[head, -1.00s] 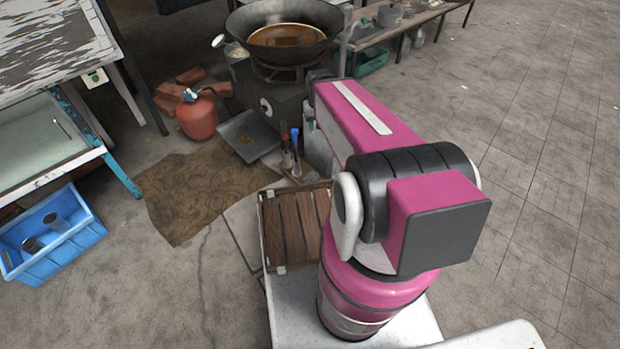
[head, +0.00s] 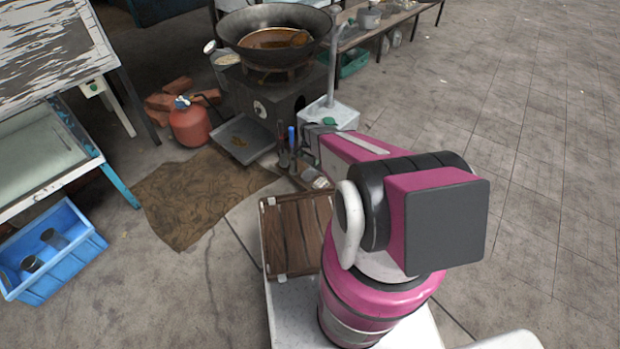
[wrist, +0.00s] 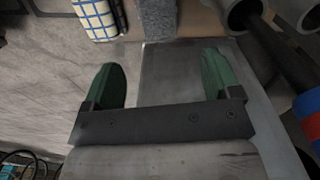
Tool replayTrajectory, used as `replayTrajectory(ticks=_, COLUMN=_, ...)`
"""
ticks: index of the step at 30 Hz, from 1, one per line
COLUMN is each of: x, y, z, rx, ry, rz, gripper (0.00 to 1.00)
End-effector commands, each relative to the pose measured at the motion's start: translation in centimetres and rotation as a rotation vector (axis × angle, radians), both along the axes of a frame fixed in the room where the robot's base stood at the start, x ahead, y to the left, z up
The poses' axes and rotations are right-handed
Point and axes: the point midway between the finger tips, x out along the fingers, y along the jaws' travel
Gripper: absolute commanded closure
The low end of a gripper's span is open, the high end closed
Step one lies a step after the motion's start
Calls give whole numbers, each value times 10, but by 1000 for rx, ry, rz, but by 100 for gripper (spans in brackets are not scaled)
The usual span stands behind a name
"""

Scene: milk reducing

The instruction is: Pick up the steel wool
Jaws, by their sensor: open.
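In the wrist view, a rough grey block (wrist: 158,18), which looks like the steel wool, lies at the top edge, partly cut off. It sits beyond the fingertips and between their lines, apart from them. My gripper (wrist: 162,78) is open and empty, its two green fingers spread over a flat grey surface. In the head view my pink arm reaches toward the stove area and hides most of the gripper. I cannot make out the steel wool in the head view.
A blue-and-white checked item (wrist: 97,18) lies left of the block; dark-handled tools (wrist: 270,55) are at right. In the head view, a wok (head: 275,22) sits on the stove, with a red gas bottle (head: 189,126) and blue crate (head: 62,262) to the left. Open floor lies right.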

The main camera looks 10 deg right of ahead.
Motion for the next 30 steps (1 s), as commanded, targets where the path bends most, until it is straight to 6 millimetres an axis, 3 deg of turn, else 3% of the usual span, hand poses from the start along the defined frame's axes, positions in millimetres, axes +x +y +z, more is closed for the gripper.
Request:
replayTrajectory(ticks=12, x=2, y=0, z=-51, rx=0, ry=1, rz=-9, gripper=17)
replayTrajectory(ticks=20, x=0, y=1, z=-67, rx=0, ry=0, rz=-8, gripper=17)
replayTrajectory(ticks=30, x=-3, y=2, z=-110, rx=0, ry=0, rz=-8, gripper=17)
